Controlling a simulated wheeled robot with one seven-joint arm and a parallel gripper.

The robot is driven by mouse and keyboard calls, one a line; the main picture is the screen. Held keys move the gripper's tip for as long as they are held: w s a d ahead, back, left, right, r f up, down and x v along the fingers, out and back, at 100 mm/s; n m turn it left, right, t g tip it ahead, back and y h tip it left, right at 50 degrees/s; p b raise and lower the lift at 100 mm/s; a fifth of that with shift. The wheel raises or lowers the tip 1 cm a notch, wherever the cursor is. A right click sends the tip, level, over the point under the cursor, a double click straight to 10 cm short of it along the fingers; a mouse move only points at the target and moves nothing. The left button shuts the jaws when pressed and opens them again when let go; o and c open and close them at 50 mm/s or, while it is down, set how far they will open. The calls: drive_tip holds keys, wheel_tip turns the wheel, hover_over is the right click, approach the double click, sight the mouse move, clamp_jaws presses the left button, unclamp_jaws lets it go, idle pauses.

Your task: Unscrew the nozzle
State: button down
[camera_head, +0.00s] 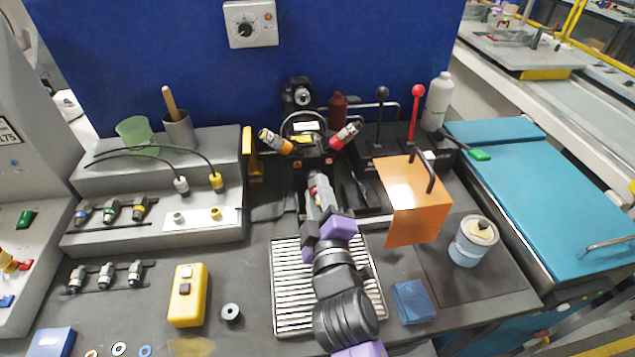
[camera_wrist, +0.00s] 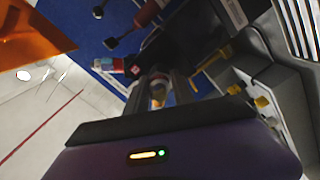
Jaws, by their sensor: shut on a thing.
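My gripper (camera_head: 318,183) points away from me, in front of the black fixture (camera_head: 306,128) at the back middle of the bench. It is shut on a small pale piece with an orange-red part, which looks like the nozzle (camera_wrist: 158,92); the fingers hide most of it. I cannot tell whether its thread still sits in the fixture. A yellow-orange-ended fitting (camera_head: 276,141) sticks out to the left of the fixture and a red-and-white one (camera_head: 343,137) to the right.
An orange translucent panel (camera_head: 412,200) stands close to the right of my arm, with a red-knobbed lever (camera_head: 416,95) behind it. A slatted grate (camera_head: 290,290) lies beneath my arm. A yellow two-button box (camera_head: 188,295) and a grey stepped rack (camera_head: 160,237) are left.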

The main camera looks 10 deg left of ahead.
idle(0.3)
drive_tip(key=shift+r+n+p, duration=0.1)
drive_tip(key=shift+n+p, duration=0.5)
drive_tip(key=shift+p, duration=0.1)
drive_tip(key=n+p, duration=0.2)
drive_tip(key=n, duration=0.2)
drive_tip(key=shift+p, duration=0.35)
drive_tip(key=n+p, duration=0.3)
drive_tip(key=n, duration=0.2)
drive_tip(key=shift+n, duration=0.9)
drive_tip(key=shift+p, duration=0.35)
